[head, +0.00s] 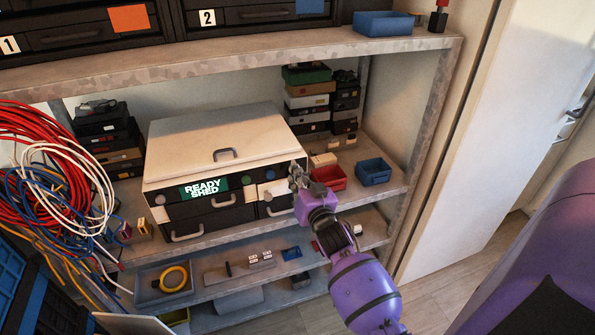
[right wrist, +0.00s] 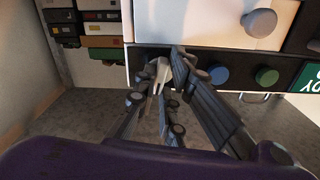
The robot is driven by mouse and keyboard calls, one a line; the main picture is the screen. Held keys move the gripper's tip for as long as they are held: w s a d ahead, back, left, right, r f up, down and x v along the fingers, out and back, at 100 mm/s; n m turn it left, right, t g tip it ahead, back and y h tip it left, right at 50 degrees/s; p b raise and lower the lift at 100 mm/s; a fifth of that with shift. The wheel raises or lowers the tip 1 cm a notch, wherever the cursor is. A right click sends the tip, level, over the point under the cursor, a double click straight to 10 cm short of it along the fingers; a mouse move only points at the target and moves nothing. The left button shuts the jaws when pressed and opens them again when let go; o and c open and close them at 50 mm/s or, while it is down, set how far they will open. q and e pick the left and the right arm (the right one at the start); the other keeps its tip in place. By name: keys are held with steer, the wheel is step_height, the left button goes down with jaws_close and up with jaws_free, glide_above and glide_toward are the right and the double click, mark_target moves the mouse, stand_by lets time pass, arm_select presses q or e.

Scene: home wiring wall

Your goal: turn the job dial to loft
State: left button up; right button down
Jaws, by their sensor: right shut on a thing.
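A white-topped unit (head: 215,150) stands on the middle shelf. Its green display (head: 204,188) reads "READY SHED". In the right wrist view, a green knob (right wrist: 266,76) and a blue knob (right wrist: 218,75) sit on its dark front strip. My right gripper (head: 298,178) is at the right end of that strip. In the right wrist view my right gripper (right wrist: 163,82) has its fingers closed around a pale grey dial pointer (right wrist: 160,72), just beyond the blue knob. The fingers hide much of the dial, and no loft marking is readable. My left gripper is not in view.
A red bin (head: 329,177) and a blue bin (head: 373,172) stand on the shelf close to the right gripper. Coiled cables (head: 45,175) hang at the left. A grey tray (head: 163,285) holds a yellow ring on the shelf below.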

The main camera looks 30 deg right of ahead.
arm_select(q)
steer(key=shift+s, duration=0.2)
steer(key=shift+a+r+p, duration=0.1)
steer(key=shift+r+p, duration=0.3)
arm_select(e)
steer(key=shift+m, duration=1)
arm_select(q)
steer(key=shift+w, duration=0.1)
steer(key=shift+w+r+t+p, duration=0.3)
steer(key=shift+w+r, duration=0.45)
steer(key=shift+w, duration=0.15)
arm_select(e)
steer(key=shift+m, duration=1)
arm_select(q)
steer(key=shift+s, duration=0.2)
